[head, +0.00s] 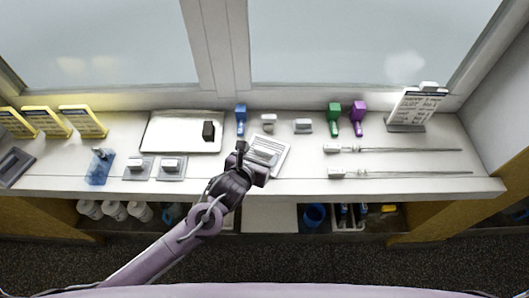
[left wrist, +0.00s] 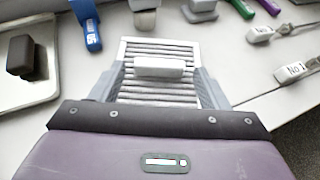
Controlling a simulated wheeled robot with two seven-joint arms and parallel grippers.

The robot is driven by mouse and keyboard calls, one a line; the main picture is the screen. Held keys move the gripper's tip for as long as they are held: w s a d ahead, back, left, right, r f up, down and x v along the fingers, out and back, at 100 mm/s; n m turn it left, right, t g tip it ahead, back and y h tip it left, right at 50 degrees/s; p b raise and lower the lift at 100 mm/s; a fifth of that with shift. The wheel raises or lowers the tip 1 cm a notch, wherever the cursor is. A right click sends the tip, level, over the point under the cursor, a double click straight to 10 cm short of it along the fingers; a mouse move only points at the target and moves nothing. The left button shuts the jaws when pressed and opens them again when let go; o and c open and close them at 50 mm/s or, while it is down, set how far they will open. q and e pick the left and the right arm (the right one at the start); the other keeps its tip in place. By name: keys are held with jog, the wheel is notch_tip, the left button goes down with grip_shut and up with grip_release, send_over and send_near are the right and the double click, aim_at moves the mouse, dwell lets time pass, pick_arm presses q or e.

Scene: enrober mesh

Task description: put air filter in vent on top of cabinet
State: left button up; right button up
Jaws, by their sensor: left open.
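A white slatted panel (head: 275,143) with a pale block-shaped handle lies flat near the front edge of the white cabinet top (head: 310,184); I take the panel for the filter or vent of the task but cannot tell which. In the left wrist view the slatted panel (left wrist: 130,48) lies straight ahead with its handle (left wrist: 160,68) across the slats. My left gripper (head: 262,158) is over the panel. In the left wrist view its open fingers (left wrist: 163,84) stand on either side of the panel, with the handle between them. My right gripper is not in view.
A tray (head: 160,145) with a black block (head: 208,131) lies left. Two grey plates with white handles (head: 138,164) sit front left. Two rods (head: 400,149) lie right. A sign (head: 415,106) stands back right.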

aim_at(265, 149)
pick_arm(q)
jog(key=shift+p+x, duration=0.6)
jog(key=shift+x, duration=1.7)
jog(key=c, duration=0.7)
jog(key=shift+c, duration=0.5)
jog(key=shift+r, duration=0.1)
